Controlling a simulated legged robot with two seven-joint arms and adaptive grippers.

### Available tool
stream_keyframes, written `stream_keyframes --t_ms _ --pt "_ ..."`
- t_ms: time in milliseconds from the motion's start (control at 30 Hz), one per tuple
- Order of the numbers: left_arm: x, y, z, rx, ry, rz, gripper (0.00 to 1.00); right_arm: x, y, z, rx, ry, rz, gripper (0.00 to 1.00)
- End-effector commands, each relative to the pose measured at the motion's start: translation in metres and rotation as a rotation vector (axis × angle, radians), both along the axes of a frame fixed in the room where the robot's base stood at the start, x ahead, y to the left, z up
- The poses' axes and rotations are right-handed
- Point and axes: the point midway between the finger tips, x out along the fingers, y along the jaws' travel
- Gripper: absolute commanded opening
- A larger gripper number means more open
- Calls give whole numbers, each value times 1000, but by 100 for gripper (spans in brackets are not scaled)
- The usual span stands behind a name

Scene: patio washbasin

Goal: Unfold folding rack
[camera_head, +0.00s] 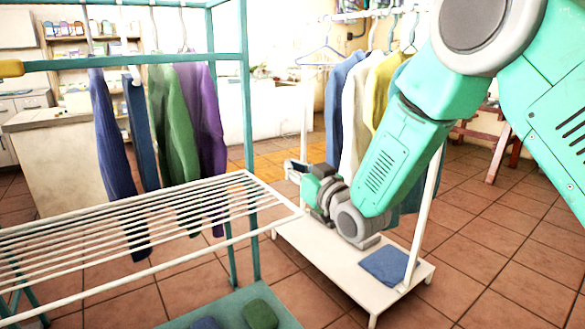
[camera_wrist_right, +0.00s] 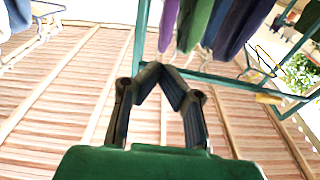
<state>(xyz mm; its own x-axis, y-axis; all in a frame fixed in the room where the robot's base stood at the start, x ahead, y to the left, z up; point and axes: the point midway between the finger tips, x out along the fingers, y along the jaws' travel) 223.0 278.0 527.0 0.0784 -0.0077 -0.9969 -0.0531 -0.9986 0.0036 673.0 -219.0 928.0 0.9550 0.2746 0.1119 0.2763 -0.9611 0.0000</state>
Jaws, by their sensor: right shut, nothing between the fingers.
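The folding rack is a white slatted frame (camera_head: 274,193) on the teal stand (camera_head: 247,90) in the left half of the head view. Its slats stretch out roughly level, and its right end reaches toward the middle of the picture. My right gripper (camera_head: 293,168) is just right of that end and above it in the picture. It seems apart from the rack, though the depth gap is hard to judge. In the right wrist view its dark fingertips (camera_wrist_right: 165,70) meet and hold nothing. My left gripper is not in view.
Dark blue, green and purple clothes (camera_head: 205,115) hang on the teal stand behind the slats. A white clothes rack (camera_head: 300,235) with more clothes stands behind my right arm, with a folded blue cloth (camera_head: 388,265) on its base.

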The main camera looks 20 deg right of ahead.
Motion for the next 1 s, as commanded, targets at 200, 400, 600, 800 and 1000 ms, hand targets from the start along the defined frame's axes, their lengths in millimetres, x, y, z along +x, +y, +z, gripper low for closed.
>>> stream_keyframes --t_ms 200,400,600,800,1000 --pt "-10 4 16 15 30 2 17 2 1 8 -5 16 0 0" --pt "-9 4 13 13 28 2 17 2 1 5 -5 16 0 0" --pt "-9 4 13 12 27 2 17 -3 -1 5 -5 16 0 0" --pt "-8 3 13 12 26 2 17 -34 -11 1 -3 19 -2 0" --pt "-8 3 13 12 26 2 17 -75 -22 -4 -4 21 -1 0"
